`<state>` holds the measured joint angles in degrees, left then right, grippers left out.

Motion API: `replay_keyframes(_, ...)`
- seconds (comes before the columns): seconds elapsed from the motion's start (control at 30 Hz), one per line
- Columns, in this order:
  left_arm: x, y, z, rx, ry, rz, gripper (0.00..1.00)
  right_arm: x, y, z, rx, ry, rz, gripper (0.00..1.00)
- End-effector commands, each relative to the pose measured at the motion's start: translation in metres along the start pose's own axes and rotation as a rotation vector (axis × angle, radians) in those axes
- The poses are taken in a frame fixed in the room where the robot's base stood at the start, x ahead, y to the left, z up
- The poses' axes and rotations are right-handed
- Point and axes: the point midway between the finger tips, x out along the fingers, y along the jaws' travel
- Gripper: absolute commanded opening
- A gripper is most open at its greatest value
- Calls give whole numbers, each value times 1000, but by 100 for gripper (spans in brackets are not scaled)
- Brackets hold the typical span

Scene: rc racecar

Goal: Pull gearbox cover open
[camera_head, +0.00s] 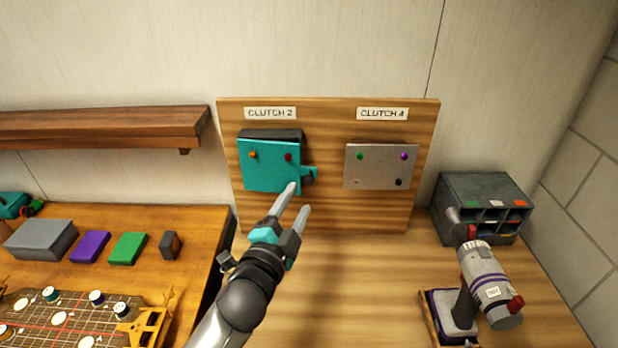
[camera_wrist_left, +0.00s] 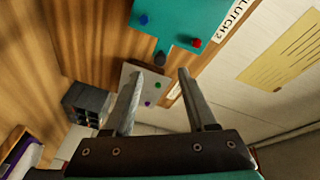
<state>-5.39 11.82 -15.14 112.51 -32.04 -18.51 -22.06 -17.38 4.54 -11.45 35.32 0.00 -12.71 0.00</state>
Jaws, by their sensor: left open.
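A teal gearbox cover (camera_head: 268,172) hangs on the wooden board under the "CLUTCH 2" label, in front of a dark housing. It carries small coloured knobs, and a teal and dark handle (camera_head: 310,176) sticks out at its right edge. A grey cover (camera_head: 381,168) is under the "CLUTCH 4" label. My left gripper (camera_head: 299,197) is open and empty, with its fingertips just below the handle. In the left wrist view, the teal cover (camera_wrist_left: 172,18) and its dark handle end (camera_wrist_left: 160,58) lie ahead, between the finger directions. Contact cannot be told. My right gripper is out of view.
A dark compartment box (camera_head: 452,192) and a grey cylindrical tool (camera_head: 490,283) on a stand are at the right. A wooden shelf (camera_head: 100,127) juts from the wall at left. Coloured blocks and a game board (camera_head: 65,335) lie at left. The tabletop below the panel is clear.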

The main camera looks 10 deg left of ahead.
Motion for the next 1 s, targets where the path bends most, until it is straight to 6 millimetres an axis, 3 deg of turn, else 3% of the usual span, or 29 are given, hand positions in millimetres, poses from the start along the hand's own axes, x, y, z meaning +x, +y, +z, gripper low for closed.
replay_keyframes(0.3, 50, -1, -1, -2, 1, -1, 57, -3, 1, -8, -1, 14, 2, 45)
replay_keyframes(0.5, 71, 0, 0, -1, 0, 0, 57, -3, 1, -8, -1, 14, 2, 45)
replay_keyframes(1.0, 80, 0, 0, -1, 1, 1, 54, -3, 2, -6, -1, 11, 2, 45)
